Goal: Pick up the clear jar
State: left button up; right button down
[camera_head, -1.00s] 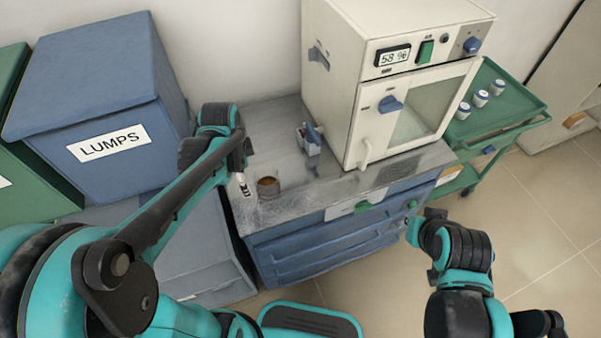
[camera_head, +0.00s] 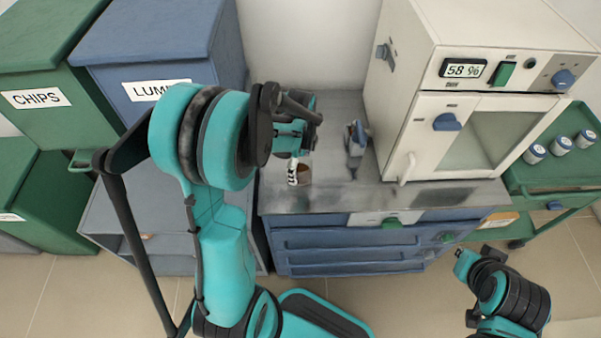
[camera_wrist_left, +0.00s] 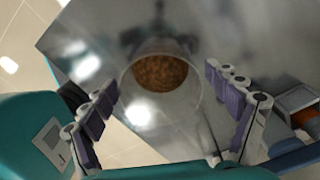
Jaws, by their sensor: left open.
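The clear jar (camera_wrist_left: 162,98), with brown granular contents, stands on the grey metal worktop (camera_head: 345,196). In the head view the jar (camera_head: 304,174) shows near the worktop's left end, partly behind my left gripper (camera_head: 293,170). In the left wrist view my left gripper (camera_wrist_left: 168,107) is open, with one finger on each side of the jar. A gap shows between the jar and each finger. My right arm is at the lower right of the head view, but its fingers cannot be made out.
A white furnace (camera_head: 400,140) stands on the worktop, right of the jar. A small blue and grey item (camera_head: 355,138) is between them. A green cart (camera_head: 525,180) holds several small jars at right. Blue (camera_head: 110,45) and green (camera_head: 40,60) bins stand at left.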

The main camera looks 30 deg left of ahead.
pick_arm(q)
notch_tip(320, 180, down, 2)
jog(key=shift+f+b, duration=0.25)
jog(key=shift+b, duration=0.05)
jog(key=shift+r, duration=0.1)
pick_arm(e)
jog(key=shift+f, duration=0.55)
pick_arm(q)
jog(key=c, duration=1.2)
